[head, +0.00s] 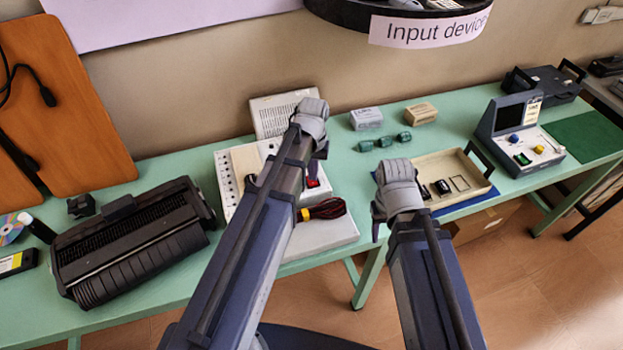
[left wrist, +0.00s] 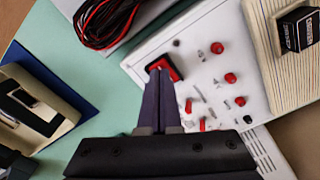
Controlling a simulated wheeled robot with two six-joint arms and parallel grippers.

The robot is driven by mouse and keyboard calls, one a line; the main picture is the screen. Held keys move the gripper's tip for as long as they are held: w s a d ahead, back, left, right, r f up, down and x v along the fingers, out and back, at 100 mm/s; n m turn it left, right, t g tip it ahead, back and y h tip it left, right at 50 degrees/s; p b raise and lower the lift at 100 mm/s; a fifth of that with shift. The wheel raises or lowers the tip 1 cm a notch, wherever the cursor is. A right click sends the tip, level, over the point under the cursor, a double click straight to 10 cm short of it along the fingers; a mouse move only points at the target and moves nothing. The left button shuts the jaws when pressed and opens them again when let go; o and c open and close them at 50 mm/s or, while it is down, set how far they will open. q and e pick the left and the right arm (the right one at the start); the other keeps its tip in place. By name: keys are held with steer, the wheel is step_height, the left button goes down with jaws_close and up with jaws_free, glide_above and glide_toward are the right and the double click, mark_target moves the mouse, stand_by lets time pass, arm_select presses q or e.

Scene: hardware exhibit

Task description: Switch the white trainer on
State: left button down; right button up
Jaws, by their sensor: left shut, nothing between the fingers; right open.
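The white trainer (head: 226,183) lies on the green bench behind my left arm, which hides much of its panel. In the left wrist view its white panel (left wrist: 217,42) shows red knobs, small toggles and a red rocker switch in a black frame (left wrist: 176,66). My left gripper (head: 320,154) is shut and empty, over the switch end of the trainer. In the left wrist view its fingertips (left wrist: 159,72) overlap the red switch; I cannot tell whether they touch it. The switch's position is partly hidden. My right gripper (head: 379,212) is open and empty, in front of the beige tray.
A red and black cable bundle (head: 324,208) lies on a pale slab (head: 325,238) in front of the trainer. The beige tray (head: 436,165) holds small black parts. A black ribbed device (head: 130,243) stands left. A blue-grey instrument (head: 515,140) stands right.

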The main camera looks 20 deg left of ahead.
mark_target(314, 184)
arm_select(q)
steer(key=shift+f+b, duration=0.9)
stand_by(0.7)
step_height(314, 184, up, 7)
steer(key=p, duration=0.7)
steer(key=shift+r, duration=0.1)
steer(key=shift+s+d, duration=0.15)
steer(key=s+d+m+y, duration=0.1)
steer(key=s+d+m, duration=0.3)
steer(key=s+d, duration=0.6)
steer(key=s, duration=0.4)
steer(key=shift+m, duration=0.3)
steer(key=shift+d, duration=0.1)
